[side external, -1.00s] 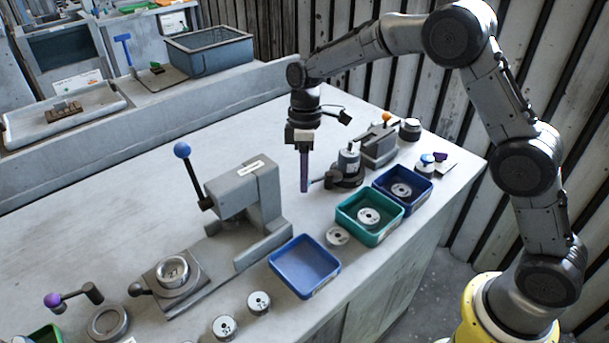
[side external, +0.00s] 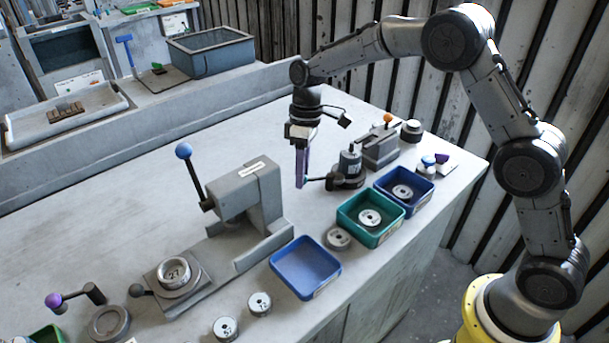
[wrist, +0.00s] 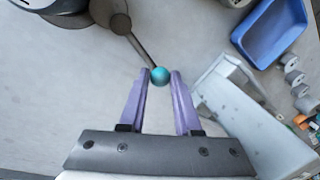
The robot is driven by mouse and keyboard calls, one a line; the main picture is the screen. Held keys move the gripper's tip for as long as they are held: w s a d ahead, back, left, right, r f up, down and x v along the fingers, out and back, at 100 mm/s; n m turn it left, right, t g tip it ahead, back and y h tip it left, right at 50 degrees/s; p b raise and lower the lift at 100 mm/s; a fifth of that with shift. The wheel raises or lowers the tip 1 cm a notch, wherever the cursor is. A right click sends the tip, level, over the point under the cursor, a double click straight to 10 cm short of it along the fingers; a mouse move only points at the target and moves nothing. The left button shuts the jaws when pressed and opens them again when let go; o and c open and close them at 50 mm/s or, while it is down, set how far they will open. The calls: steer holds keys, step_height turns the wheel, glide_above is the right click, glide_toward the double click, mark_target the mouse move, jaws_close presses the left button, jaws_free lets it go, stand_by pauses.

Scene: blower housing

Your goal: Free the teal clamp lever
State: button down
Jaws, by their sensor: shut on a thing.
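The teal ball knob (wrist: 160,76) of the clamp lever sits between the tips of my gripper (wrist: 160,73) in the wrist view. The purple fingers are shut on it. A thin dark rod (wrist: 141,50) runs from the knob up-left to a dark round joint (wrist: 121,24). In the side view my gripper (side external: 301,186) points down, left of the dark round clamp fixture (side external: 349,170). The lever's dark arm (side external: 318,180) reaches from the fixture to the fingers, which hide the teal knob there.
A grey press with a blue-knobbed handle (side external: 245,190) stands left of my gripper. An empty blue tray (side external: 305,267), a teal tray (side external: 352,226) and a dark blue tray (side external: 420,200), both holding a ring, line the front edge.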

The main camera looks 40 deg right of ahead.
steer(key=w+m, duration=0.1)
steer(key=m, duration=0.1)
steer(key=w+d+m, duration=0.1)
steer(key=shift+d+r+m+t, duration=0.1)
steer(key=shift+d+m+t, duration=0.05)
steer(key=shift+m+t, duration=0.25)
steer(key=m, duration=0.1)
steer(key=w+d+m, duration=0.1)
steer(key=m, duration=0.1)
steer(key=shift+w+d+m+t, duration=0.2)
steer(key=shift+d+m+t, duration=0.1)
steer(key=m, duration=0.1)
steer(key=d+m, duration=0.1)
steer(key=shift+w+d+m+t, duration=0.2)
steer(key=shift+w+m+t, duration=0.1)
steer(key=shift+w, duration=0.05)
steer(key=shift+w+d+m, duration=0.15)
steer(key=shift+d+m, duration=0.8)
steer(key=shift+m, duration=0.65)
steer(key=c, duration=0.6)
jaws_free()
steer(key=r, duration=0.4)
steer(key=s+d+r, duration=0.1)
steer(key=r, duration=0.4)
steer(key=d+r, duration=0.1)
steer(key=r, duration=0.3)
steer(key=shift+s+d+r, duration=0.1)
steer(key=shift+s+r, duration=0.15)
steer(key=shift+s, duration=0.05)
